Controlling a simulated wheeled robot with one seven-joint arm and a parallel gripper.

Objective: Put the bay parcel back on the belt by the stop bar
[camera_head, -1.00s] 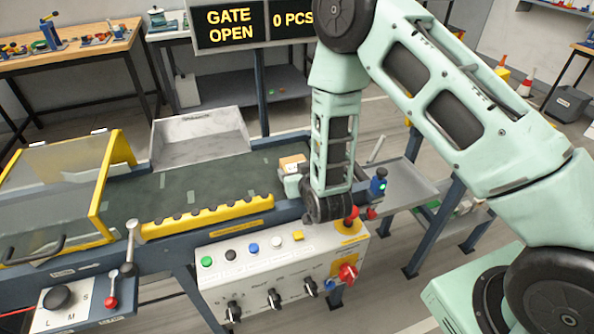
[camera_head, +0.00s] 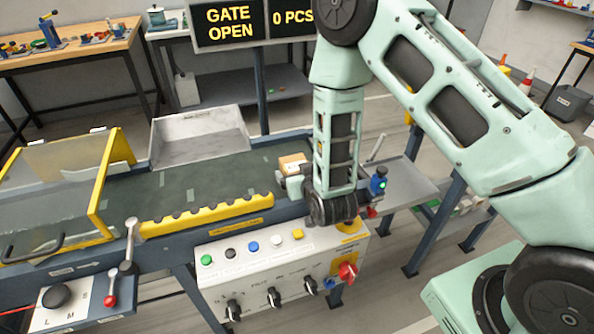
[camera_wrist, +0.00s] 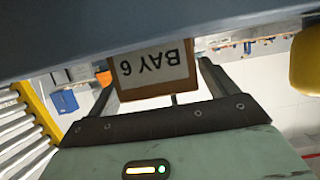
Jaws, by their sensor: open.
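The bay parcel (camera_head: 292,161) is a small brown box at the right end of the dark green belt (camera_head: 180,190). In the wrist view the parcel (camera_wrist: 152,72) shows a white label reading BAY 6, upside down. My gripper (camera_head: 291,182) is at the near side of the parcel, partly hidden by my arm. In the wrist view my gripper (camera_wrist: 160,82) is open, one finger on each side of the parcel, with gaps visible. I cannot tell which part is the stop bar.
A scalloped yellow rail (camera_head: 205,215) runs along the belt's near edge. A control panel (camera_head: 280,270) with buttons and knobs stands below. A grey tray (camera_head: 200,140) lies behind the belt. A blue post with a green light (camera_head: 379,180) stands right of my wrist. The sign (camera_head: 228,25) reads GATE OPEN.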

